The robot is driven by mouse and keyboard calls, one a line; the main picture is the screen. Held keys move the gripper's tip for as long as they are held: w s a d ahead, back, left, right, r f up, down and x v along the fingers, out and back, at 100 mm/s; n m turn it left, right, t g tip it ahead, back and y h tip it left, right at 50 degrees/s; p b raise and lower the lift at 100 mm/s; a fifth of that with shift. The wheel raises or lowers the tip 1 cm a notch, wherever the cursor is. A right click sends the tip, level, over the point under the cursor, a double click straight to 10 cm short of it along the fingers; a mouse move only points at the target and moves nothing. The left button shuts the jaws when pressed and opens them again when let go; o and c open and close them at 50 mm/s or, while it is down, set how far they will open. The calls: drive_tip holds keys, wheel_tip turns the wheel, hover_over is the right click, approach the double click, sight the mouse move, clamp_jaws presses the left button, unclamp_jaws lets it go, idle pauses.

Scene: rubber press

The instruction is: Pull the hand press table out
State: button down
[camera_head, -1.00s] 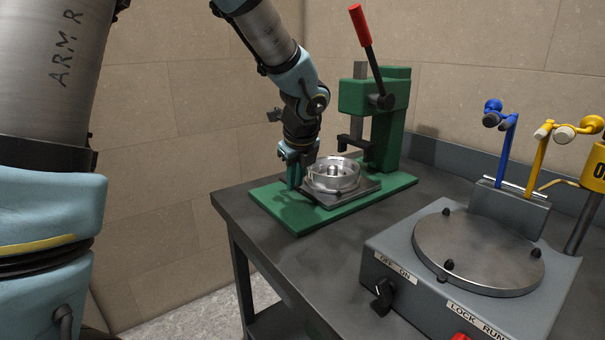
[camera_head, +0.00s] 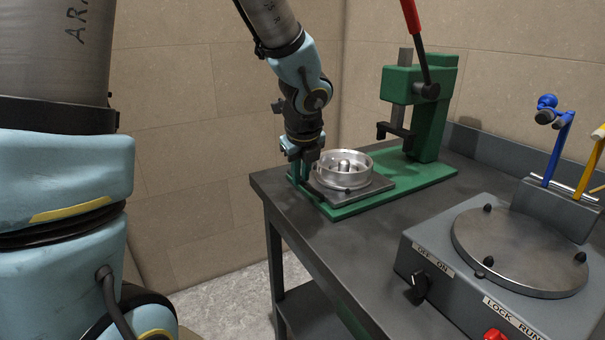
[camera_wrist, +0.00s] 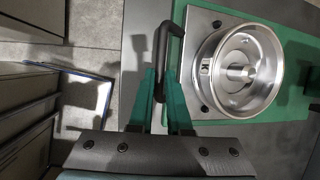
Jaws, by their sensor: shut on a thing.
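The hand press (camera_head: 432,110) is green with a red-tipped lever and stands on a green base (camera_head: 402,180) at the back of the bench. Its grey sliding table (camera_head: 379,187) sits at the base's left front end, clear of the press head, and carries a round silver mold (camera_head: 343,172). The table also shows in the wrist view (camera_wrist: 196,22). A black handle (camera_wrist: 160,48) is fixed to its edge. My gripper (camera_head: 298,172) is shut on this handle; its green fingers show on both sides of it in the wrist view (camera_wrist: 160,92).
A grey machine (camera_head: 440,262) with a round metal plate, knobs and blue and yellow arms stands at the right front of the bench (camera_head: 310,222). The bench's left edge is close to my gripper. Open floor (camera_head: 228,298) lies beyond it.

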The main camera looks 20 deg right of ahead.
drive_tip(key=c, duration=0.9)
unclamp_jaws()
drive_tip(key=shift+a, duration=0.3)
drive_tip(key=shift+o, duration=0.2)
drive_tip(key=d+p+v, duration=0.1)
drive_tip(key=p+v, duration=0.1)
drive_tip(key=v, duration=0.8)
drive_tip(key=shift+s+a+r, duration=0.15)
drive_tip(key=shift+a+r, duration=0.2)
drive_tip(key=shift+a, duration=0.1)
drive_tip(key=s+a+f+n+g, duration=0.1)
drive_tip(key=a+f+n, duration=0.4)
drive_tip(key=a+n, duration=0.7)
drive_tip(key=s+a+f+n+g+y, duration=0.1)
drive_tip(key=a+f+n, duration=0.4)
drive_tip(key=a+n, duration=0.8)
drive_tip(key=n+g, duration=0.1)
drive_tip(key=n, duration=0.6)
drive_tip(key=shift+f, duration=0.25)
